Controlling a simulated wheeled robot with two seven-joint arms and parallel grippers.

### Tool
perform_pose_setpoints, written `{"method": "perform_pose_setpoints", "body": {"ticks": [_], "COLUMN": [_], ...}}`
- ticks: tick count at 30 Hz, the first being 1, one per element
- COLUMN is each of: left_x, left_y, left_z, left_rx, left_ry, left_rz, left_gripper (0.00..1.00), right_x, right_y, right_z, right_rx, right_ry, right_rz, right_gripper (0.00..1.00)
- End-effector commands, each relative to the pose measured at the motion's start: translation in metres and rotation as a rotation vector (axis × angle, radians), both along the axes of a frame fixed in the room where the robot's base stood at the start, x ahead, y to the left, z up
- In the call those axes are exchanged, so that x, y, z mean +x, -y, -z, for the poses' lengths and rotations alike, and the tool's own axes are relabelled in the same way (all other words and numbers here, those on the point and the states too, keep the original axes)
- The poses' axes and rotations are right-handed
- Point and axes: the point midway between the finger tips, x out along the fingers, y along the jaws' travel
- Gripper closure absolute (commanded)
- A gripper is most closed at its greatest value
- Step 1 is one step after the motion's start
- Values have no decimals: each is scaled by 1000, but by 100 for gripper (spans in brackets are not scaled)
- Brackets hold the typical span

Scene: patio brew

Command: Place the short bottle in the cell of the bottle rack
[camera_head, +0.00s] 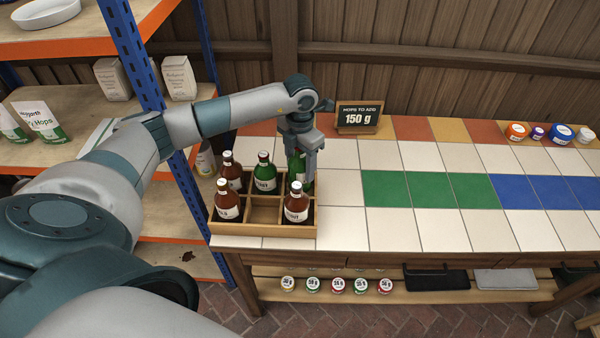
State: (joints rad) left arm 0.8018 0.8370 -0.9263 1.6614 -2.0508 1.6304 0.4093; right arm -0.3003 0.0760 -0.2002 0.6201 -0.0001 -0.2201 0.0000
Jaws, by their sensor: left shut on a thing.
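The wooden bottle rack (223,229) stands at the left end of the tiled counter. My left gripper (305,155) is shut on a green bottle (297,168) at the rack's back right cell. The gripper hides part of that bottle, and the front right bottle hides its base, so I cannot tell if it rests on the cell floor. Another green bottle (265,178) stands in the back middle cell. Brown bottles stand in the back left (231,172), front left (227,201) and front right (296,204) cells. The front middle cell is empty. My right gripper is out of view.
A sign (358,117) reading 150 g stands behind the rack. Blue-posted shelves (135,55) stand close on the left. Jars (561,133) sit at the counter's far right. The counter (420,228) right of the rack is clear. Small lidded jars (337,285) line the shelf below.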

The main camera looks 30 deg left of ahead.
Motion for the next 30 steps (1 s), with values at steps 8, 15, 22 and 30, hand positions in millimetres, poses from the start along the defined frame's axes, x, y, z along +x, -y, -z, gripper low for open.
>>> {"method": "perform_pose_setpoints", "body": {"ticks": [8,15,22,30], "left_x": [0,0,0,0], "left_y": [0,0,0,0], "left_z": [21,36,37,40], "left_rx": [0,1,1,1], "left_ry": [-2,2,1,-1], "left_rz": [-2,0,0,0], "left_gripper": [88,88,88,29], "right_x": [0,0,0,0], "right_y": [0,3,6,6], "right_z": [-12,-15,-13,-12], "right_rx": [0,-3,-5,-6], "right_ry": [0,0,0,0], "right_rz": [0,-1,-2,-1], "right_gripper": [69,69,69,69]}}
